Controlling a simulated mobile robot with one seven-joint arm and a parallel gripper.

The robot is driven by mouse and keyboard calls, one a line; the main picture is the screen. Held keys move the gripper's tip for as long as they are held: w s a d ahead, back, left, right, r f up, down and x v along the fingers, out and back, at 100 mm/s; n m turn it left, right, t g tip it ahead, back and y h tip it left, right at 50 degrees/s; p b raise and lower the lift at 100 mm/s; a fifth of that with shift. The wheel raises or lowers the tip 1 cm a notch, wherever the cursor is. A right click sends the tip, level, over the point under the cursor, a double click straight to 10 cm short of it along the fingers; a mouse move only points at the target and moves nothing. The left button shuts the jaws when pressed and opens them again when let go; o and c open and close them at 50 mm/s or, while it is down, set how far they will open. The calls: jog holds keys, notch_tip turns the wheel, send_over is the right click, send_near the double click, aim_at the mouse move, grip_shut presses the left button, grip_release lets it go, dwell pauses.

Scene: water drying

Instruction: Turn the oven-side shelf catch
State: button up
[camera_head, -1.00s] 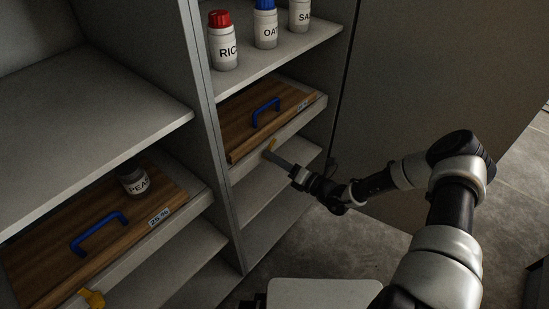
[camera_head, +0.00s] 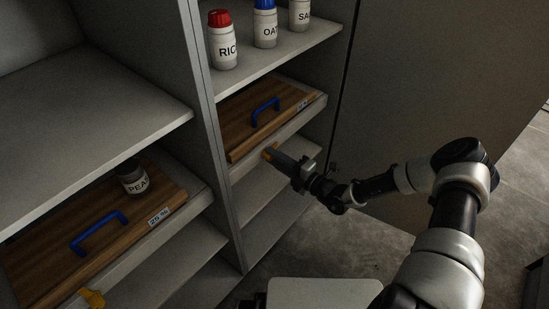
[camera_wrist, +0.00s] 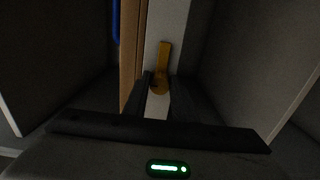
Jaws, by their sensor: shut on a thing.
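A yellow catch (camera_head: 270,150) sits on the front edge of the right-hand bay's shelf, below a wooden board with a blue handle (camera_head: 266,111). My gripper (camera_head: 277,157) is at this catch, shut on it. In the wrist view the catch (camera_wrist: 164,58) is a yellow bar on a pale shelf edge, its lower end between the dark fingers of my gripper (camera_wrist: 160,85). The fingers partly hide it. A second yellow catch (camera_head: 92,298) is on the left bay's shelf edge, apart from my gripper. No oven shows, so the pictures do not tell which side is oven-side.
The left board (camera_head: 150,210) carries a PEAS jar (camera_head: 132,178) and a blue handle (camera_head: 99,233). Labelled jars, one marked RICE-like with a red lid (camera_head: 223,45), stand on the upper right shelf. A grey upright panel (camera_head: 430,90) stands right of the bay. The floor (camera_head: 330,240) is clear.

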dwell(0.4)
jog(key=o, duration=1)
jog(key=shift+o, duration=0.2)
jog(key=shift+d, duration=0.1)
jog(key=p+v, duration=0.1)
jog(key=v, duration=1.6)
jog(key=shift+s, duration=0.2)
